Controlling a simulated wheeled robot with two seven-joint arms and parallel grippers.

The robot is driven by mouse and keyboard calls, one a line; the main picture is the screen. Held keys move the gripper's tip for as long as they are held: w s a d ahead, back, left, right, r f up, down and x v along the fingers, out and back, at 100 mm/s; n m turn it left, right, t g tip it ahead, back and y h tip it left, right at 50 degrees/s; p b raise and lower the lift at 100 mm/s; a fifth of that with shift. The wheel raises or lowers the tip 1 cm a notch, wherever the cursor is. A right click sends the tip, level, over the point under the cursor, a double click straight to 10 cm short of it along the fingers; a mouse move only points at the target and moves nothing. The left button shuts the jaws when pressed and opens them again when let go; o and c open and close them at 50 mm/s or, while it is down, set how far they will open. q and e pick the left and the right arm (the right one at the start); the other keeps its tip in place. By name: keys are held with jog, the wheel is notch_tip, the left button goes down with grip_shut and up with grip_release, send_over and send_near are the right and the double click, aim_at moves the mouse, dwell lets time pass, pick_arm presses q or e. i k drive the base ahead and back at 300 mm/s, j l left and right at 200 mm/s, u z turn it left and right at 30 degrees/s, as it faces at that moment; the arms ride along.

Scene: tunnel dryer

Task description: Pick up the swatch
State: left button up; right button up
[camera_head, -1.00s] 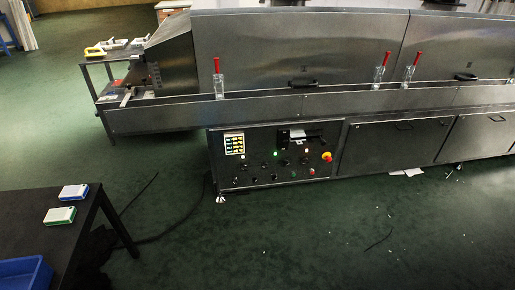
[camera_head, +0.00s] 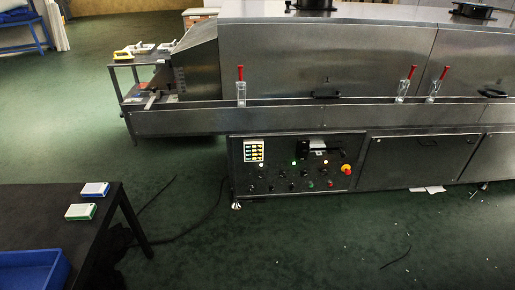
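I cannot make out a swatch for certain in the head view. A small blue-and-white block (camera_head: 95,189) and a green-and-white block (camera_head: 81,211) lie on the dark table (camera_head: 45,222) at the lower left. Small flat items, one reddish (camera_head: 139,91), lie at the left end of the dryer, too small to identify. Neither of my grippers shows in the view.
The long steel tunnel dryer (camera_head: 290,120) crosses the view, with a control panel (camera_head: 292,168) below. A blue bin (camera_head: 32,270) sits on the dark table's near part. A side stand (camera_head: 122,75) holds a yellow-handled item (camera_head: 123,55). Green floor is open between; cables lie there.

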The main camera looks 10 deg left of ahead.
aim_at(91, 189)
jog(key=u, duration=1.65)
